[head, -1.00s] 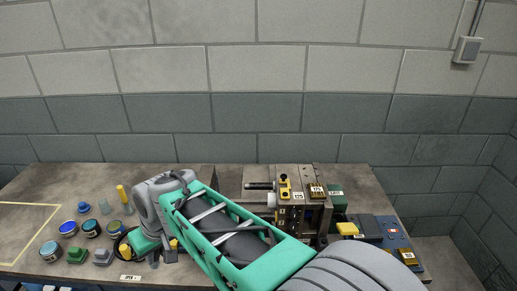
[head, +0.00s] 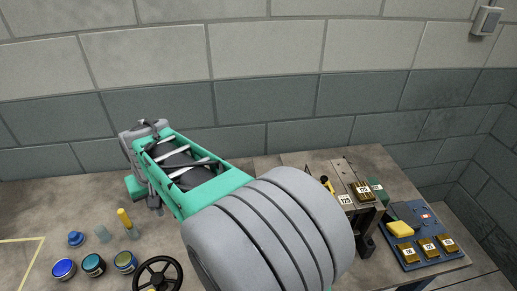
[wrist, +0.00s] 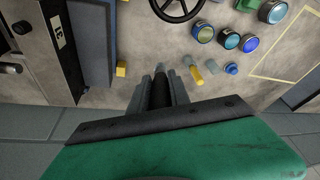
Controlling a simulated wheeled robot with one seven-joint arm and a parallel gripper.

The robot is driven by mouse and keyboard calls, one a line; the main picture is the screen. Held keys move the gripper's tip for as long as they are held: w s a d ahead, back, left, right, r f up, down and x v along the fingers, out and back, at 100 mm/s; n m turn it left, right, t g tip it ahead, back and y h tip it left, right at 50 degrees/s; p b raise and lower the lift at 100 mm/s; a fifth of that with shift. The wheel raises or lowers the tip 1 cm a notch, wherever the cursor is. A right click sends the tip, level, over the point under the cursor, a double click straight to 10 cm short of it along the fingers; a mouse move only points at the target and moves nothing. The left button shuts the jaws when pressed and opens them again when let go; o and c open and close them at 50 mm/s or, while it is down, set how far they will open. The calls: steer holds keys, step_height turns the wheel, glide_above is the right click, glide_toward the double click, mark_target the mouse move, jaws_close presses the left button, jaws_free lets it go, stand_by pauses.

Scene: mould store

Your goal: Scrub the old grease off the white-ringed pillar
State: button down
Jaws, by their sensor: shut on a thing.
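My gripper (head: 154,208) hangs above the left part of the bench, beyond the black handwheel. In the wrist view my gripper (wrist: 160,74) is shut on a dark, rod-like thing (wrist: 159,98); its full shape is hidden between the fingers. The steel mould block (head: 348,213) stands right of my arm in the head view, with numbered tags on it. The white-ringed pillar cannot be made out; my arm covers the mould's left side. The wrist view shows part of a block with a label (wrist: 57,45) at left, apart from the gripper.
A black handwheel (head: 158,258), several tins, a yellow-topped bottle (head: 124,218) and a blue cap (head: 75,239) stand at left. A blue tray (head: 437,259) at right holds a yellow block (head: 400,229) and tagged brass blocks. The wall stands behind the bench.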

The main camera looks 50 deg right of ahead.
steer(key=s+d+r+m+g+h+p, duration=0.15)
steer(key=d+m, duration=0.25)
steer(key=d, duration=0.6)
steer(key=s+d+r+m+g+h, duration=0.1)
steer(key=s+d+m, duration=0.1)
steer(key=d+m, duration=0.5)
steer(key=s+d+f+m+g+b, duration=0.1)
steer(key=s+d+f+m+b, duration=0.2)
steer(key=s+d, duration=0.65)
steer(key=s+d+f+m+g+b, duration=0.15)
steer(key=s+d+f+m, duration=0.25)
steer(key=s+d, duration=0.55)
steer(key=w+a+r+p, duration=0.2)
steer(key=w+a+r, duration=0.1)
steer(key=w, duration=0.5)
steer(key=shift+w+r+g+y+p, duration=0.2)
steer(key=shift+w+g+y+p, duration=0.15)
steer(key=shift+y, duration=0.1)
steer(key=shift+a, duration=0.1)
